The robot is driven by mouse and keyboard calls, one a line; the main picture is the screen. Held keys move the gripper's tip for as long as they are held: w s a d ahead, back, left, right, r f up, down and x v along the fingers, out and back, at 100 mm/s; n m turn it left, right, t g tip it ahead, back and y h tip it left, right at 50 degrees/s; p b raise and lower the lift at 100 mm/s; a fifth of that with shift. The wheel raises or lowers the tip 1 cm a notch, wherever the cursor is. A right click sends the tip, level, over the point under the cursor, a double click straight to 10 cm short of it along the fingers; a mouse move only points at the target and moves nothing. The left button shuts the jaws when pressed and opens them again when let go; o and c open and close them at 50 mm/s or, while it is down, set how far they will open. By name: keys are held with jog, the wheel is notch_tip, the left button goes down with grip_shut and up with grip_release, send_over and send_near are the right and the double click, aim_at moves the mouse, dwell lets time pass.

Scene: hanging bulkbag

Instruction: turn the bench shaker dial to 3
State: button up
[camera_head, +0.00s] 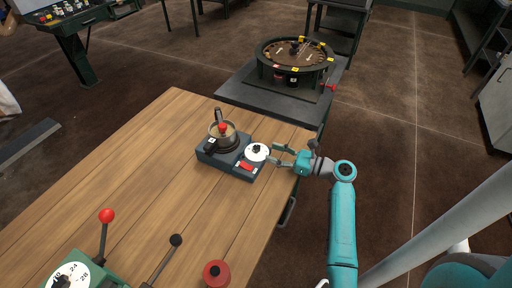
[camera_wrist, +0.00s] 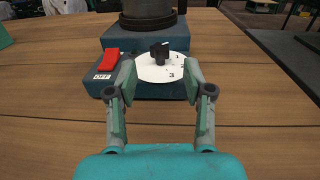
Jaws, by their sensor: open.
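The bench shaker (camera_head: 232,152) is a dark blue-grey box near the far right corner of the wooden table. Its dial (camera_head: 257,151) is a white disc with a black knob, and the dial also shows in the wrist view (camera_wrist: 163,73). The numerals 1, 2 and 3 are on the disc's right and lower side in the wrist view, with 3 nearest me. My gripper (camera_head: 283,155) is open and empty, just right of the dial. In the wrist view my gripper (camera_wrist: 160,78) has one finger on each side of the disc, with the knob ahead between them.
A red switch (camera_wrist: 109,61) marked OFF sits left of the dial. A pot (camera_head: 222,130) stands on the shaker. A round device (camera_head: 295,62) is on a dark table behind. Levers with red (camera_head: 107,215) and black (camera_head: 176,240) knobs stand at the front. The table's middle is clear.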

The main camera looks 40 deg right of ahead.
aim_at(257, 147)
jog(key=x, duration=0.6)
jog(key=shift+w+a, duration=0.1)
jog(key=shift+w, duration=0.2)
grip_shut()
